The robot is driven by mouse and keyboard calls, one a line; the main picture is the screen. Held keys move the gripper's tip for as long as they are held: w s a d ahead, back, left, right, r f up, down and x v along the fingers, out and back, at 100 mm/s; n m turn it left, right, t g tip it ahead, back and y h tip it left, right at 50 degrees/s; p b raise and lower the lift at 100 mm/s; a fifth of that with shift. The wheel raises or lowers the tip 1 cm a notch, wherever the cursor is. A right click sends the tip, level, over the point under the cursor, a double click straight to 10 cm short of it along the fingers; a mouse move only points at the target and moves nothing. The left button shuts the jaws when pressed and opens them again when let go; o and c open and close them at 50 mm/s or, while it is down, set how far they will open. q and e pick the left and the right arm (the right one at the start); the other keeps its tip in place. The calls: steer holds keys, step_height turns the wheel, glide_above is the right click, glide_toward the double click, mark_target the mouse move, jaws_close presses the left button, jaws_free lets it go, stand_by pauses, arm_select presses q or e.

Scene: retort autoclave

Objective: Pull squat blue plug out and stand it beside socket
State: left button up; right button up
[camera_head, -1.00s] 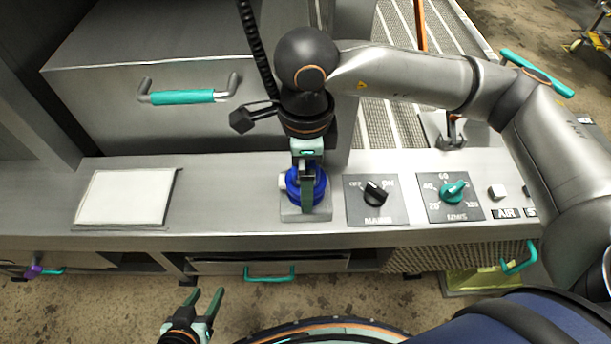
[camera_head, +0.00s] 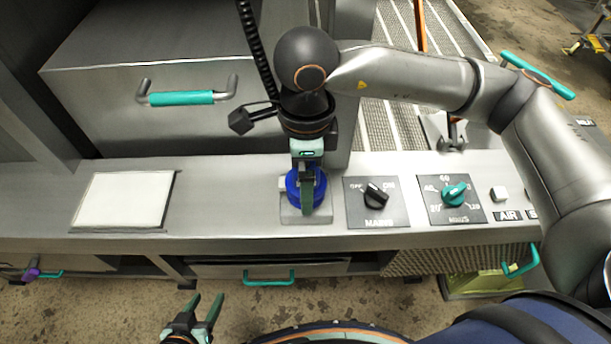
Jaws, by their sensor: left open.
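The squat blue plug (camera_head: 294,190) sits at its grey socket plate (camera_head: 291,219) on the steel counter. My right gripper (camera_head: 306,204) reaches down from above over the plug, with one finger in front of the blue body. The gripper hides part of the plug, so I cannot tell whether its fingers close on it. Whether the plug is seated or slightly raised is also hidden. My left gripper (camera_head: 204,317) is open and empty, low in the picture in front of the counter.
A mains switch panel (camera_head: 371,213) and a minutes dial panel (camera_head: 450,212) stand right of the socket. A white plate (camera_head: 124,199) lies at the left. Bare counter (camera_head: 229,200) lies between it and the socket. A black corded connector (camera_head: 254,118) hangs behind.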

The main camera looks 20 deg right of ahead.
steer(key=shift+b, duration=0.35)
stand_by(0.4)
steer(key=c, duration=0.9)
jaws_close()
steer(key=shift+r, duration=0.1)
steer(key=shift+r, duration=0.1)
steer(key=shift+r+p, duration=0.75)
steer(key=shift+r, duration=0.25)
steer(key=shift+r+p, duration=1.05)
steer(key=shift+r, duration=0.8)
